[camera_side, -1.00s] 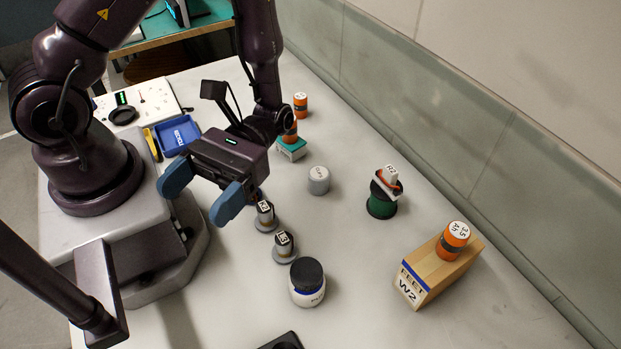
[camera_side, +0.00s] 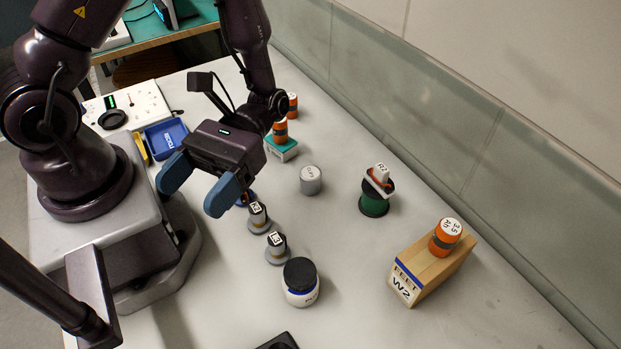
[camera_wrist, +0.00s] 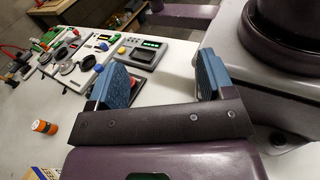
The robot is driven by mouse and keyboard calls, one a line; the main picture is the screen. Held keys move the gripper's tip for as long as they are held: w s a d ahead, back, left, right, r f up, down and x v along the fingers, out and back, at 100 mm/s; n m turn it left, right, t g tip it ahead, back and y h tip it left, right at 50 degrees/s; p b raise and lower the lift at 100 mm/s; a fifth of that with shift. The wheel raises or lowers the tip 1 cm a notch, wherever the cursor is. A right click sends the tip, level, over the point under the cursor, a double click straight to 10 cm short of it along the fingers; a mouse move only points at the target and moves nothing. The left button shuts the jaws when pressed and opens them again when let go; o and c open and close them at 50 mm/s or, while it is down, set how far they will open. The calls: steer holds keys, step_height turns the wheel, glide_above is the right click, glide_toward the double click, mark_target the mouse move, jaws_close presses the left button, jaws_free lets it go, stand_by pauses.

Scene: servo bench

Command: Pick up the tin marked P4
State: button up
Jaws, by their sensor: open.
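A short grey tin (camera_side: 311,180) stands upright on the bench to the right of my gripper in the side view. Its pale top carries a dark mark too small to read, so I cannot tell whether it is P4. My gripper (camera_side: 190,200) hangs above the bench left of this tin, with its blue fingers wide apart and nothing between them. The wrist view also shows my gripper (camera_wrist: 162,65) open and empty. I make out no tin clearly marked P4 in either view.
Two small labelled parts (camera_side: 258,217) (camera_side: 277,247) and a black-lidded white jar (camera_side: 300,283) stand in front. A green-based stack (camera_side: 374,205) and a wooden block (camera_side: 432,268) bearing an orange cylinder (camera_side: 445,237) are right. A blue tray (camera_side: 166,136) lies behind. Bench around the grey tin is clear.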

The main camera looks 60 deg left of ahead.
steer(key=w+a+f+m+t+y, duration=0.3)
steer(key=w+a+m+t+y, duration=0.15)
steer(key=m, duration=0.25)
steer(key=m+t+y, duration=0.4)
steer(key=m+t, duration=0.7)
steer(key=m, duration=0.3)
glide_above(310, 173)
steer(key=f, duration=0.8)
steer(key=shift+w+f, duration=0.3)
steer(key=shift+f, duration=0.1)
steer(key=f, duration=0.4)
steer(key=shift+s+f, duration=0.15)
steer(key=shift+s, duration=0.15)
steer(key=shift+f, duration=0.45)
steer(key=c, duration=1)
